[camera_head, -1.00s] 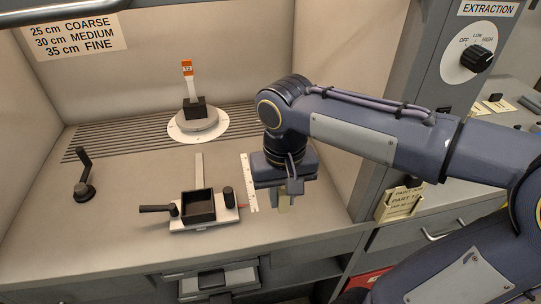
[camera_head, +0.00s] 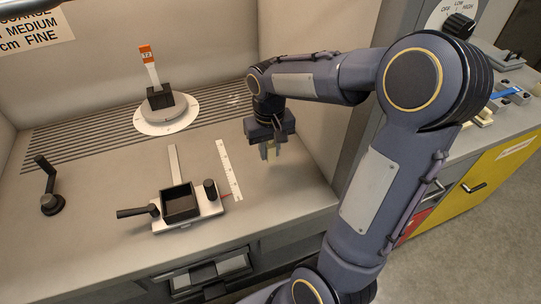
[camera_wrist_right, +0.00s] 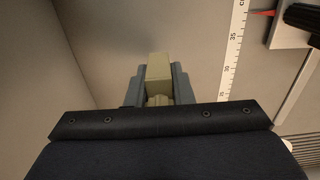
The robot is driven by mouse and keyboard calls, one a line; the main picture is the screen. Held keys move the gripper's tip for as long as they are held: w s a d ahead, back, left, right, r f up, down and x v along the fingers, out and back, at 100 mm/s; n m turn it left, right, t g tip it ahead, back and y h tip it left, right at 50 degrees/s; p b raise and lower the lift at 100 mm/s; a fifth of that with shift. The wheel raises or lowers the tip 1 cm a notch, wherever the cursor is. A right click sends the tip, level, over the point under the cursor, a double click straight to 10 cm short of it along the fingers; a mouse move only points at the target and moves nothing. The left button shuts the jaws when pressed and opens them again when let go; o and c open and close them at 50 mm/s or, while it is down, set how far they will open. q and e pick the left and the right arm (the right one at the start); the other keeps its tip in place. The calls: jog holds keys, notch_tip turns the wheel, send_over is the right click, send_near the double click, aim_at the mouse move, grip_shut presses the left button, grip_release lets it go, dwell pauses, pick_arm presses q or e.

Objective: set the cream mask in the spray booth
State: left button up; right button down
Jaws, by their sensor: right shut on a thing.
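My right gripper (camera_head: 269,151) is in the spray booth, above its floor and to the right of the white ruler. It is shut on the cream mask (camera_wrist_right: 159,67), a small pale block that sticks out between the fingertips in the right wrist view. The mask's lower part is hidden by the fingers there, and it shows only as a small pale patch in the head view. The booth floor (camera_head: 100,185) is beige, with a slotted grille (camera_head: 85,140) along the back. My left gripper is not in view.
A round turntable (camera_head: 167,119) carries a black holder with an orange-tipped strip. A black tray on a slide (camera_head: 180,203) stands near the front, beside the ruler (camera_head: 229,170). A black crank (camera_head: 50,195) stands at the left. The booth's right wall is close to my arm.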

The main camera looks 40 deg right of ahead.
aim_at(271, 166)
jog(key=shift+w+d+f, duration=0.25)
jog(key=shift+d+f, duration=0.15)
jog(key=shift+f, duration=0.15)
jog(key=shift+w+f, duration=0.1)
jog(key=shift+f, duration=1.55)
jog(key=shift+f, duration=0.15)
jog(key=shift+f, duration=0.1)
jog(key=c, duration=1.3)
grip_release()
